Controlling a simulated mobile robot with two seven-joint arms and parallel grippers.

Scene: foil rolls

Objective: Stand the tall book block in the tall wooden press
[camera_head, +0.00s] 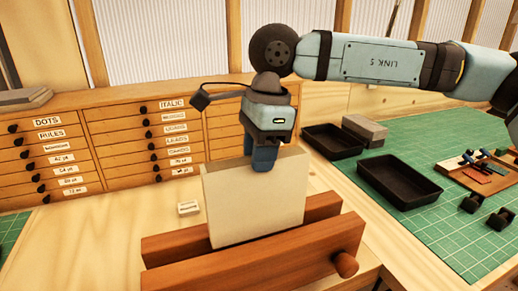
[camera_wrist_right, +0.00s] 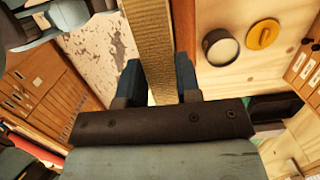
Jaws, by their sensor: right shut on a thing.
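The tall book block (camera_head: 250,200) is a pale cream slab, upright, in the middle of the head view. My right gripper (camera_head: 264,160) is shut on its top edge from above. In the right wrist view the block's ribbed edge (camera_wrist_right: 148,40) runs between the two blue fingers of the gripper (camera_wrist_right: 158,80). The tall wooden press (camera_head: 180,275) has two reddish-brown beams and a round peg at its right. The block is over the gap between the beams, in front of the back beam. Its bottom meets the front beam's top line; I cannot tell how deep it sits. My left gripper is out of view.
A small white labelled piece (camera_head: 188,207) lies left of the press. A drawer cabinet (camera_head: 150,140) stands behind.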

